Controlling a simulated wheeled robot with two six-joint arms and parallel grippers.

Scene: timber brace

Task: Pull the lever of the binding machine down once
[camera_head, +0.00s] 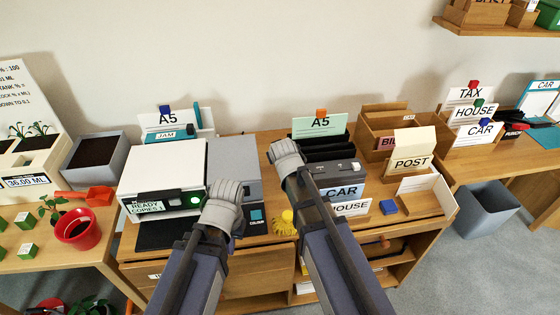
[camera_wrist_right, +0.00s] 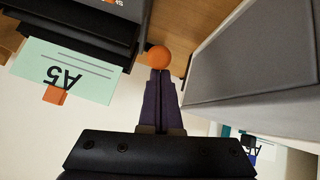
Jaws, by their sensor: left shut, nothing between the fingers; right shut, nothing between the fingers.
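The binding machine (camera_head: 342,172) is a dark grey and black unit with slots, right of the white copier in the head view; its dark body is at the upper left of the right wrist view (camera_wrist_right: 85,30). A round orange knob (camera_wrist_right: 159,57), which looks like the lever's end, is at the tips of my right gripper (camera_wrist_right: 160,76). The gripper is shut with nothing between its fingers; I cannot tell whether it touches the knob. In the head view my right gripper (camera_head: 285,156) hides the lever area. My left gripper (camera_head: 222,203) is shut and empty before the copier.
The white and grey copier (camera_head: 165,170) stands left of the machine. A green A5 sign (camera_head: 320,126) stands behind it. A yellow thing (camera_head: 288,217) lies near the front edge.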

